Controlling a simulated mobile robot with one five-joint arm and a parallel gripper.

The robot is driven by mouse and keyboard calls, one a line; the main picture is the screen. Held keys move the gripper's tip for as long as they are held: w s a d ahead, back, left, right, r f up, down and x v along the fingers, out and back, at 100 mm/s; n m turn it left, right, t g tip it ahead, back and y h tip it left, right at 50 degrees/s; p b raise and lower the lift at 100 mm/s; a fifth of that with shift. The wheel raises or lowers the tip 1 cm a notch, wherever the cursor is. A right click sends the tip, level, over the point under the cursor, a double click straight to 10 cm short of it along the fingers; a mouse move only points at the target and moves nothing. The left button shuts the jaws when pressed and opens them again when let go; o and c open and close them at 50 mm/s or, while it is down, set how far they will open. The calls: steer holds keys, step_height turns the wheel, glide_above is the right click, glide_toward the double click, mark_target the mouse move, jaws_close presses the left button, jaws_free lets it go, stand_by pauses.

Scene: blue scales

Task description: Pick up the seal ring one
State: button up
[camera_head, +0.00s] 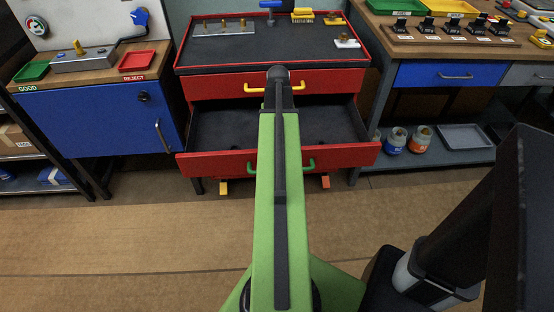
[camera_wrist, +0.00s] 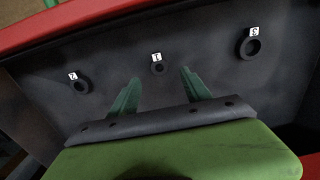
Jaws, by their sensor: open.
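Seal ring one (camera_wrist: 157,68) is a small dark ring lying on the dark drawer floor, with a white tag marked 1 beside it. My gripper (camera_wrist: 160,76) is open in the wrist view, its two green fingers pointing towards ring one from either side. Nothing is between the fingers, and ring one looks just beyond the tips. In the head view my green arm reaches over the open red drawer (camera_head: 222,130). The arm hides my gripper there, and I cannot make out the rings in that view.
Ring two (camera_wrist: 81,87) lies to the left and a larger ring three (camera_wrist: 252,46) to the right, both tagged. The red drawer wall (camera_wrist: 75,20) runs along the top of the wrist view. A closed red drawer (camera_head: 215,86) sits above the open one.

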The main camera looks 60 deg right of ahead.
steer(key=shift+f, duration=0.1)
steer(key=f+b, duration=0.5)
steer(key=shift+s+a+f, duration=0.2)
steer(key=shift+s+a, duration=0.1)
steer(key=shift+s, duration=0.05)
steer(key=shift+r, duration=0.2)
jaws_close()
